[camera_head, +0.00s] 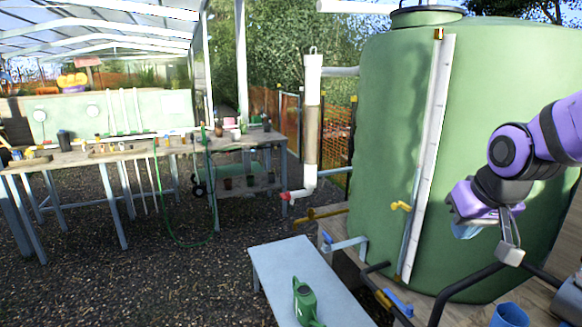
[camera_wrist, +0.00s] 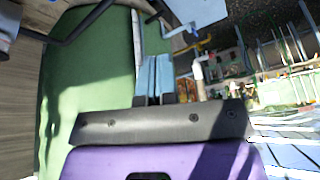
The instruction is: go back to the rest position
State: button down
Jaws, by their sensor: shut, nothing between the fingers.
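My gripper (camera_head: 466,231) is on the right in the head view, at the end of my purple and black arm. It is raised in front of the large green tank (camera_head: 390,130). In the wrist view, the two pale blue fingers of my gripper (camera_wrist: 154,64) lie close together. They are shut and hold nothing. The green tank (camera_wrist: 90,85) fills the left middle of the wrist view.
A blue cup (camera_head: 510,316) stands at the lower right, below my arm. A dark curved pipe (camera_head: 452,292) runs near it. A green watering can (camera_head: 305,303) stands on a pale bench (camera_head: 285,262). Long worktables (camera_head: 85,157) are at the far left, with open gravel before them.

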jog(key=s+r, duration=0.4)
jog(key=s, duration=0.3)
jog(key=s+r, duration=0.4)
jog(key=s, duration=0.3)
jog(key=shift+s, duration=0.35)
jog(key=shift+a, duration=0.1)
